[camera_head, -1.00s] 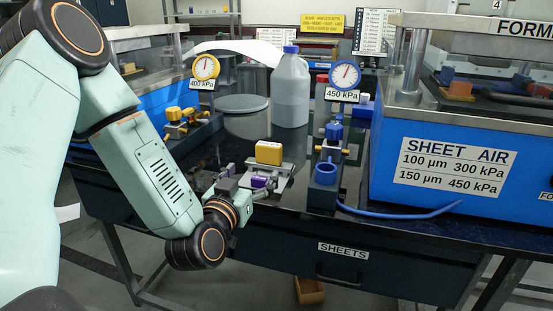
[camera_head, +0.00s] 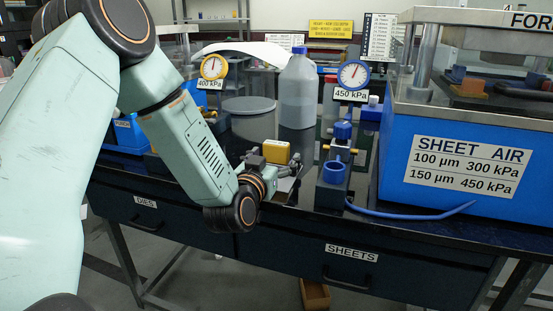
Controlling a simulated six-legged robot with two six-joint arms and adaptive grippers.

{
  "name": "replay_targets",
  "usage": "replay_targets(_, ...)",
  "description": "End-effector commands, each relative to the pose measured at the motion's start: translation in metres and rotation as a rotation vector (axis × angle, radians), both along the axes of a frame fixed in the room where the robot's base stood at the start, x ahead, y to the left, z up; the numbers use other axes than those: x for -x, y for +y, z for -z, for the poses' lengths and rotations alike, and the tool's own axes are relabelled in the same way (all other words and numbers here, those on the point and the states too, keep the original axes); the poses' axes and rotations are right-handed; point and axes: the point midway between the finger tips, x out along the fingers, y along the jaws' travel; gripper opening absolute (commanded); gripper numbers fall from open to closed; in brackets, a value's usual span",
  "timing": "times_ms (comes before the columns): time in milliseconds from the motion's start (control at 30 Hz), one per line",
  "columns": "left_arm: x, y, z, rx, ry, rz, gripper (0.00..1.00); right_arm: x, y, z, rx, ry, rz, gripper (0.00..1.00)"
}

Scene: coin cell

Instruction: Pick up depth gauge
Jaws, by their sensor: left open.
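A yellow block-shaped device, which looks like the depth gauge (camera_head: 276,152), sits on the dark bench top left of the blue regulator. Its lower part is hidden behind my left gripper (camera_head: 284,171). The left gripper is open, just in front of and below the yellow body. I cannot tell whether the fingers touch it or surround it. My right gripper is not in view.
The regulator with a blue cup (camera_head: 334,172) stands close to the right of my gripper. A blue hose (camera_head: 418,212) runs along the bench edge. A large blue sheet press (camera_head: 450,150) fills the right. A grey jug (camera_head: 298,92) and pressure gauges (camera_head: 354,74) stand behind.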

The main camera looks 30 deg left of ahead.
Motion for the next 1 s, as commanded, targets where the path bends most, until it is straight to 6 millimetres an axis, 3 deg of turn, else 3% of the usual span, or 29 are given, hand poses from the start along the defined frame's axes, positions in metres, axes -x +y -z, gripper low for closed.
replay_targets(800, 0.0005, 0.0000, 0.0003, 0.000, 0.001, 0.000, 0.20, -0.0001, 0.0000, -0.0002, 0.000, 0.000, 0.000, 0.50)
replay_targets(1000, 0.0005, 0.0000, -0.0004, 0.000, -0.001, 0.000, 0.20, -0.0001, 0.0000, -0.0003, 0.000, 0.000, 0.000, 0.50)
